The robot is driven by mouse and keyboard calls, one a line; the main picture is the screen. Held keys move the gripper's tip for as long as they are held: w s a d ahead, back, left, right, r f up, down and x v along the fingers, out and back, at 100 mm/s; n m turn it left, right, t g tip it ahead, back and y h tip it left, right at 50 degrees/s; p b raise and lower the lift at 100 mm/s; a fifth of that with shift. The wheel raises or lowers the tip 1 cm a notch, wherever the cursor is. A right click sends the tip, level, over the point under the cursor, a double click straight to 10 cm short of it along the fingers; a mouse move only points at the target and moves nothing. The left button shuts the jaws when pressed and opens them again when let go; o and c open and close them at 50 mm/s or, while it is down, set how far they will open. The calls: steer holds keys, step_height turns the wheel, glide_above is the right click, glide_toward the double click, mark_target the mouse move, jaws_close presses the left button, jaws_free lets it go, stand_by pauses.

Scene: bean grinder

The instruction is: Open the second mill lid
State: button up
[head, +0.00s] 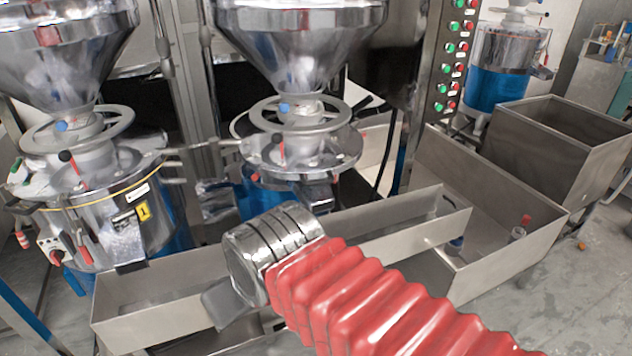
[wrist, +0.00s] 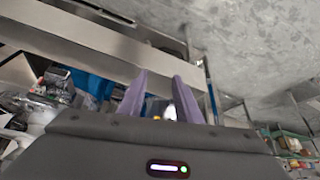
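The middle mill (head: 300,155) stands behind my arm in the head view. It has a steel funnel (head: 300,45) on top, a ring handwheel and a round metal lid (head: 335,160) with a red-stemmed, black-knobbed lever (head: 281,148). The lid looks down on its body. The mill's lower front is partly hidden by my wrist and the trough. In the wrist view the two purple fingers of my gripper (wrist: 158,78) stand apart, with nothing held between them. In the head view only a grey part of my gripper shows, in front of and below the mill.
A mill marked 1 (head: 120,225) stands at left. A long steel trough (head: 400,240) runs before the mills, close to my wrist. A larger bin (head: 510,215) and a button panel (head: 452,60) are at right.

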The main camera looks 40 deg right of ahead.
steer(key=shift+w+d, duration=0.1)
steer(key=m+t+h, duration=0.5)
steer(key=m+t, duration=0.4)
steer(key=m, duration=0.6)
glide_toward(320, 180)
step_height(320, 180, down, 2)
steer(key=w+a, duration=0.1)
steer(key=a, duration=0.2)
steer(key=s+d+f+m+t+y, duration=0.1)
steer(key=s+d+m+t, duration=0.2)
steer(key=s+m, duration=0.2)
steer(key=shift+f+t, duration=0.3)
steer(key=shift+f, duration=0.1)
steer(key=shift+d, duration=0.2)
steer(key=x, duration=1.3)
steer(key=shift+w, duration=0.35)
